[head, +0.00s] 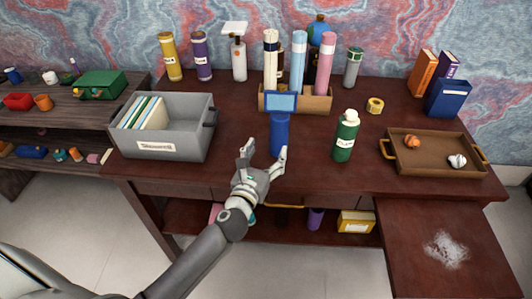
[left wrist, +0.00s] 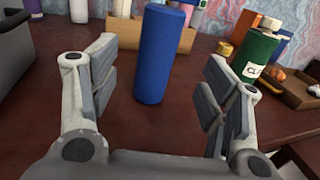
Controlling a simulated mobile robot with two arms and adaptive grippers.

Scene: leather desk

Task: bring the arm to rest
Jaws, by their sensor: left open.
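My left gripper (head: 264,152) reaches in over the front edge of the dark red desk (head: 215,180). Its two fingers are spread apart with nothing between them. A blue cylinder-like bottle (head: 279,134) stands upright just beyond the fingertips. In the left wrist view the blue bottle (left wrist: 160,55) stands ahead of the open gripper (left wrist: 155,95), between the lines of the fingers. A light blue rectangular piece with a dark frame (head: 281,101) shows above the bottle in the head view. My right gripper is in neither view.
A grey bin (head: 185,140) with folders stands left of the gripper. A green bottle (head: 345,138) stands to the right, and a brown tray (head: 430,170) with crumpled balls lies farther right. A wooden box (head: 312,104) of rolls stands behind. White powder (head: 446,250) lies on the lower right surface.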

